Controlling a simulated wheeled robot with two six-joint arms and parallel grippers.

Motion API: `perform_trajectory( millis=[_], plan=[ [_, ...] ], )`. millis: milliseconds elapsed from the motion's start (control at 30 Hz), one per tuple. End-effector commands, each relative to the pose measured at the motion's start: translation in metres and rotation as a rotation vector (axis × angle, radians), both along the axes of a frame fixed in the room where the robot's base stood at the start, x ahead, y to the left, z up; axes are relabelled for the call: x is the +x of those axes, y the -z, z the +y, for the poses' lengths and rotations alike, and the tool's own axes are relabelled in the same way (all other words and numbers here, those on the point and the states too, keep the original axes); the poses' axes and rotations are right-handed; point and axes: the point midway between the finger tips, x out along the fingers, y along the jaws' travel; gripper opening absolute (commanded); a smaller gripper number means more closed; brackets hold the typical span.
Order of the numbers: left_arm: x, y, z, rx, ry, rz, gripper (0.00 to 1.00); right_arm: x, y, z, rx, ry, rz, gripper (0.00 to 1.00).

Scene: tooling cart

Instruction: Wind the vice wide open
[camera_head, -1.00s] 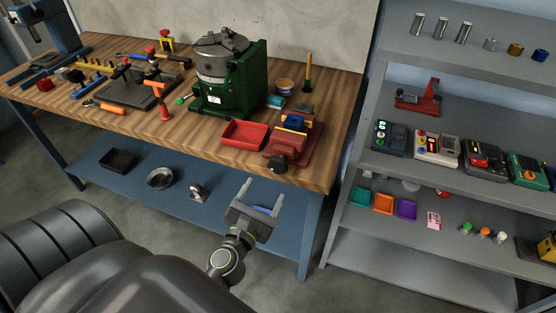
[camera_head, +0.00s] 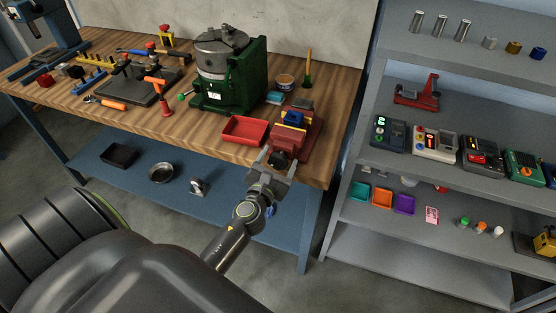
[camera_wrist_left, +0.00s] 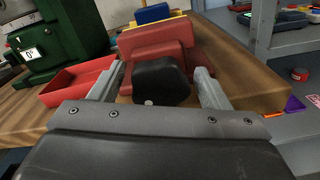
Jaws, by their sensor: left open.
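The red vice (camera_head: 297,128) stands at the front right corner of the wooden bench, and it also shows in the left wrist view (camera_wrist_left: 156,50). A blue piece (camera_head: 294,118) with yellow beside it sits at the top of the vice. The black handle (camera_wrist_left: 160,80) is on the vice's front end. My left gripper (camera_head: 278,159) is open, with its fingers (camera_wrist_left: 157,88) on either side of the black handle. I cannot tell whether they touch it. My right gripper is not in view.
A red tray (camera_head: 245,131) lies left of the vice. A green-based rotary table (camera_head: 228,80) stands behind the tray. A grey shelf unit (camera_head: 350,228) is close on the right. A brush (camera_head: 308,68) stands upright behind the vice.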

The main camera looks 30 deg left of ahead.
Motion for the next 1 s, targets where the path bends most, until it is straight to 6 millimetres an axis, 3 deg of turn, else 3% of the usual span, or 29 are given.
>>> perform_trajectory(
  millis=[67, 400, 733, 1000],
  plan=[
    [-0.0002, 0.0000, 0.0000, 0.000, 0.000, 0.000, 0.68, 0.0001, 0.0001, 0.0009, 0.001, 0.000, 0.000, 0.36],
    [-0.0005, 0.0000, -0.0001, 0.000, 0.000, 0.000, 0.26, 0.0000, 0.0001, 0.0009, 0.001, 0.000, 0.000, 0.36],
    [-0.0005, 0.0001, 0.0001, -0.053, 0.000, -0.013, 0.26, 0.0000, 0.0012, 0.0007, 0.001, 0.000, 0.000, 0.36],
    [-0.0008, 0.0003, 0.0008, -0.228, 0.000, -0.056, 0.26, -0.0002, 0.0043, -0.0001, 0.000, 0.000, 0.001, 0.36]
  ],
)
